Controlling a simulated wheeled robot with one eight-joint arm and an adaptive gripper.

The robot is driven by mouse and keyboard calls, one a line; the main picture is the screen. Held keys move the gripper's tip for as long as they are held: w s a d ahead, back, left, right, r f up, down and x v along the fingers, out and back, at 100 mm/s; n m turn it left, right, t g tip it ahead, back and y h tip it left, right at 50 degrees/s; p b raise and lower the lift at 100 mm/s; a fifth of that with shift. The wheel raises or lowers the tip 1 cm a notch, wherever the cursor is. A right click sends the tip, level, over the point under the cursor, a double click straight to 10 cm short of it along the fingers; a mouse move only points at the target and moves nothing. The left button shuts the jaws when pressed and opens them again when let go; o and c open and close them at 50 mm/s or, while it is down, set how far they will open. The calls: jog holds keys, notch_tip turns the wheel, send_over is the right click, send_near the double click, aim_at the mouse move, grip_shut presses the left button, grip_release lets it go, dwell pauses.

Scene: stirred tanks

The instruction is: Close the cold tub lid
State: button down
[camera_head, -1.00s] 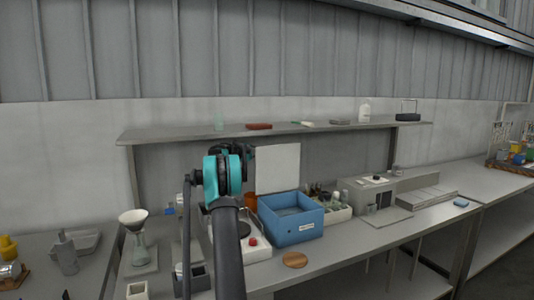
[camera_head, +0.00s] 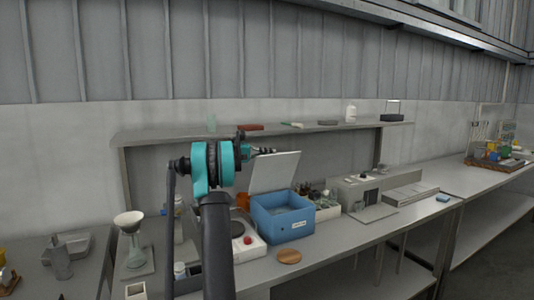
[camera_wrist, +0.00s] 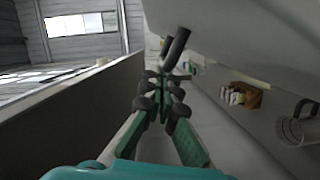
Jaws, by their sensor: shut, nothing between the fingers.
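The cold tub (camera_head: 284,222) is a blue box with a white label, on the bench right of my arm in the head view. Its pale grey lid (camera_head: 275,173) stands raised at the back of the tub, slightly tilted, and the tub's top is uncovered. My gripper (camera_head: 268,151) is at the lid's upper edge, partly hidden behind my teal wrist; I cannot tell whether it touches. In the wrist view, my gripper (camera_wrist: 164,85) shows its dark fingers together, with nothing held.
A shelf (camera_head: 345,126) with small items runs above the bench, close over my gripper. A white stirrer plate (camera_head: 250,251) stands left of the tub, a bottle caddy (camera_head: 327,212) right of it. A round cork mat (camera_head: 289,257) lies in front.

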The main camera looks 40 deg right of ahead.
aim_at(282, 168)
jog(key=s+a+f+m+t, duration=0.1)
jog(key=s+a+f+m, duration=0.1)
jog(key=s+f+m, duration=0.3)
jog(key=s+a+f+m+t, duration=0.2)
jog(key=s+f+m, duration=0.4)
jog(key=s+f, duration=0.3)
jog(key=shift+s+t+y, duration=0.3)
jog(key=shift+s+y, duration=0.1)
jog(key=shift+s, duration=0.75)
jog(key=w+a+r, duration=0.3)
jog(key=a+r, duration=0.3)
jog(key=a, duration=0.3)
jog(key=shift+w+r, duration=0.25)
jog(key=shift+a, duration=0.1)
